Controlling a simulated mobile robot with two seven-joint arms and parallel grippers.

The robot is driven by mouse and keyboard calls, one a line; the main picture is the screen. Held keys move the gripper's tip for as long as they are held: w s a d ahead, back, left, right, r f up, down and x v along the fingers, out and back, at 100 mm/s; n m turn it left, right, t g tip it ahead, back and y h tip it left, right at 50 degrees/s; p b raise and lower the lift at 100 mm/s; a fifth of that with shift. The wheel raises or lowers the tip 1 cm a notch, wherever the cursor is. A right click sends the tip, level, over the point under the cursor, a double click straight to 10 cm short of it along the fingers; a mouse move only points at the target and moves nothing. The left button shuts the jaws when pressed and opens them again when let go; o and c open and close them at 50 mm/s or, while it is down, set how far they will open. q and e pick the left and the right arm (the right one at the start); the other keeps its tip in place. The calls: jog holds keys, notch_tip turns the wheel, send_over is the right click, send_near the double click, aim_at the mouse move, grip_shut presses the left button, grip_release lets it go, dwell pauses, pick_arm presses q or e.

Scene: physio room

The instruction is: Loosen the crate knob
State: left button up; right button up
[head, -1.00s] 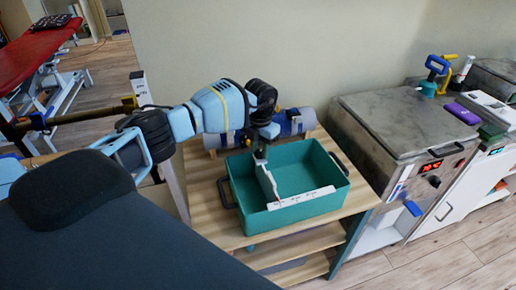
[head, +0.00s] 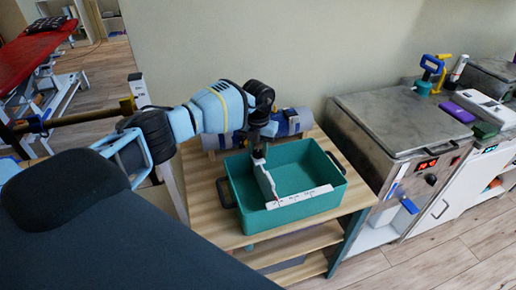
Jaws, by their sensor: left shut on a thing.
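The teal crate (head: 318,203) stands open on a wooden table. Inside it is a white L-shaped piece (head: 305,195) with small dark marks, like a hinged measuring tool. One arm of it lies along the near side of the crate and the other runs back toward my left gripper (head: 259,158). My left gripper points down inside the crate's back left part and is shut at the far end of the white piece. A small reddish spot shows near the corner where the two arms meet. I cannot make out a knob clearly. My right gripper is not in view.
A blue-grey roll (head: 288,122) lies behind the crate on the table (head: 202,180). A metal cabinet (head: 385,125) with a red display stands close on the right. A red treatment couch (head: 35,52) is at the far left. Floor is free at the lower right.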

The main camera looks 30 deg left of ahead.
aim_at(258, 152)
pick_arm(q)
jog(key=shift+f, duration=0.1)
jog(key=o, duration=1)
jog(key=shift+c, duration=0.2)
jog(key=shift+r, duration=4)
jog(key=shift+f, duration=0.1)
